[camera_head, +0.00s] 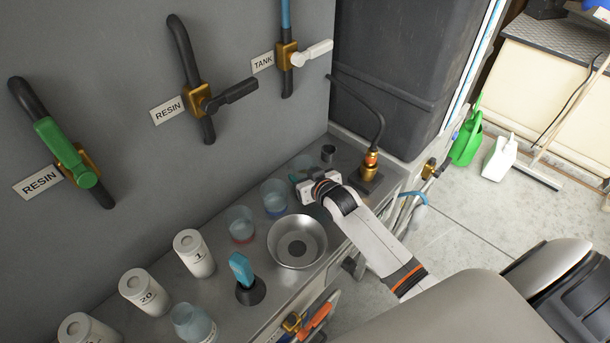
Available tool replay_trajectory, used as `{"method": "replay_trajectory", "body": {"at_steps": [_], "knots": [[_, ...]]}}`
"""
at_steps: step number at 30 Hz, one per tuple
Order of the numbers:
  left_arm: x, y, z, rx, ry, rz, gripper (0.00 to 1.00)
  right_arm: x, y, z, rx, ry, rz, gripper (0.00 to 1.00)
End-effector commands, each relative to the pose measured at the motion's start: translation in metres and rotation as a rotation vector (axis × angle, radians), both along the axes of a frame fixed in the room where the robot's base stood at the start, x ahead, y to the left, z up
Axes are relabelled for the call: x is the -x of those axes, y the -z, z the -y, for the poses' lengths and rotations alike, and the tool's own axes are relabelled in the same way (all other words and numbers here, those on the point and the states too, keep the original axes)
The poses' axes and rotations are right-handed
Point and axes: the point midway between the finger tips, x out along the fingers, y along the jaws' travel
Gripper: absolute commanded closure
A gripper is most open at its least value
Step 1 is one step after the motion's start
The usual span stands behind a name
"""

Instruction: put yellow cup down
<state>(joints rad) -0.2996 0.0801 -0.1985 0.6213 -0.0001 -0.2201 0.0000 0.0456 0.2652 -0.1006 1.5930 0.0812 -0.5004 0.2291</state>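One of my arms comes in from the lower right, so I take it as my right one. Its gripper (305,188) is low over the far part of the metal bench (262,268). A clear cup (301,166) with a greenish tint stands just behind it, partly hidden by the gripper. I cannot tell whether the fingers are around this cup or beside it, or whether it is the yellow cup. No plainly yellow cup shows. A blue-based clear cup (274,198) and a red-based one (240,224) stand nearby. My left gripper is not in view.
A steel bowl (298,241) sits at the bench's front edge. White canisters (194,253), a blue-handled tool (243,272) and a clear beaker (193,323) stand nearer. A brass fitting with a black hose (371,160) is right of the gripper. Valve handles (205,98) stick out from the wall.

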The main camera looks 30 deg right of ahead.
Motion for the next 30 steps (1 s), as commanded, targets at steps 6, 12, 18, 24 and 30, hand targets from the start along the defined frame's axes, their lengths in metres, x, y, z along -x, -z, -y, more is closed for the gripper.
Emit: {"method": "replay_trajectory", "body": {"at_steps": [6,12,18,24,30], "knots": [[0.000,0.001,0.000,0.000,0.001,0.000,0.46,0.000,0.002,0.000,0.000,0.000,0.000,0.24],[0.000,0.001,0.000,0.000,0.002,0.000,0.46,0.000,0.002,0.000,0.000,0.000,0.000,0.24],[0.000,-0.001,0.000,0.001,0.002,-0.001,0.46,0.005,-0.003,0.000,0.000,0.000,-0.002,0.24],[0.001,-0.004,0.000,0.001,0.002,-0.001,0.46,0.036,-0.017,0.000,0.001,0.000,-0.002,0.24],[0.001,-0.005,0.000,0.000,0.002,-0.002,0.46,0.074,-0.036,0.001,0.001,0.000,-0.002,0.24]]}}
